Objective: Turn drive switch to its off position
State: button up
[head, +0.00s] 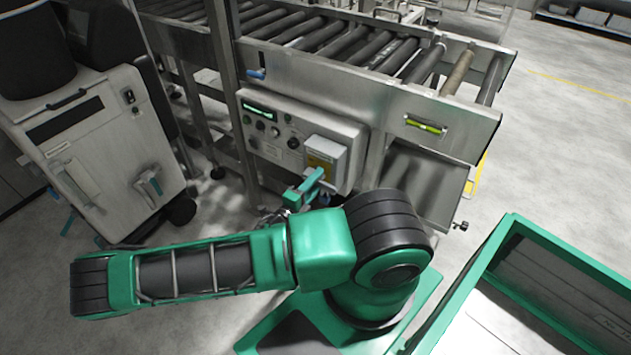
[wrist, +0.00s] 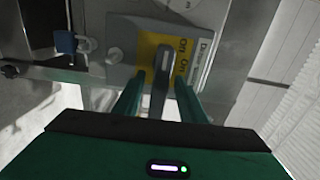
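The drive switch shows in the wrist view as a grey lever handle (wrist: 161,78) on a yellow plate (wrist: 148,50) with "On" lettering and a white label beginning "Drive". In the head view its grey box with a yellow label (head: 322,158) sits at the right end of the control panel (head: 268,132). My gripper (wrist: 159,82) has its two green fingers on either side of the handle, with a visible gap on each side. In the head view my gripper (head: 306,187) is just in front of the box, and the handle is hard to make out there.
A roller conveyor (head: 340,45) on a steel frame stands above the panel. A blue part (wrist: 66,42) is left of the switch in the wrist view. A grey cabinet (head: 95,150) stands at left, and a green-rimmed bin (head: 545,235) at lower right.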

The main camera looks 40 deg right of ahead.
jog(key=v, duration=1)
jog(key=shift+a, duration=0.35)
jog(key=shift+s, duration=0.2)
